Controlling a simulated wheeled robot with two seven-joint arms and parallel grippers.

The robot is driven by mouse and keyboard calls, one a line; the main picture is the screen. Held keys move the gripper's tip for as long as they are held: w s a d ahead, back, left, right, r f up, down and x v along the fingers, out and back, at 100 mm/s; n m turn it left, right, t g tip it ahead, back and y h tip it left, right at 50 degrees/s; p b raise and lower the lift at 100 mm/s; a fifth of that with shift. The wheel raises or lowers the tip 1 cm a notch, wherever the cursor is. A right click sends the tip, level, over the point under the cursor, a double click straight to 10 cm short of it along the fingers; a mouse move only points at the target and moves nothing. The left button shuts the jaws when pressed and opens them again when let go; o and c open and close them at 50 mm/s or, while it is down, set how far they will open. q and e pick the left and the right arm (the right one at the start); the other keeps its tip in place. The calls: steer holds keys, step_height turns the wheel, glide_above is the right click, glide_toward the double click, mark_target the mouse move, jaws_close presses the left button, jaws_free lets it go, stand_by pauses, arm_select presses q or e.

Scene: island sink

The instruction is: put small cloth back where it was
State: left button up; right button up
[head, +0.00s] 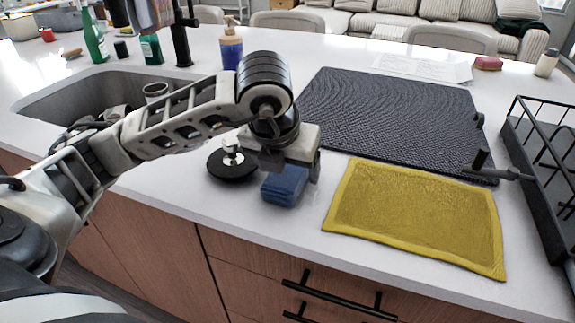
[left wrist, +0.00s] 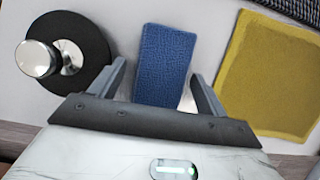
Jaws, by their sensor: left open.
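The small blue cloth (head: 284,187) is a folded, thick block lying on the white counter near its front edge. In the left wrist view the blue cloth (left wrist: 164,62) lies between the two fingers, which stand apart on either side of it. My left gripper (head: 290,168) is open above the cloth and hides part of it in the head view. The left gripper (left wrist: 162,75) also shows in the left wrist view. Whether the fingers touch the cloth is not clear. My right gripper is not in view.
A black disc with a metal knob (head: 232,163) sits just left of the blue cloth. A yellow cloth (head: 418,212) lies flat to the right. A dark mat (head: 395,112) lies behind, a black rack (head: 545,170) stands at the right, and the sink (head: 60,90) is at the left.

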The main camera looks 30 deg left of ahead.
arm_select(q)
steer(key=p+v, duration=0.1)
steer(key=v, duration=0.9)
steer(key=shift+a+r+p, duration=0.1)
steer(key=shift+r+p, duration=0.1)
steer(key=shift+p, duration=0.2)
steer(key=shift+s+r, duration=0.35)
steer(key=shift+r, duration=0.25)
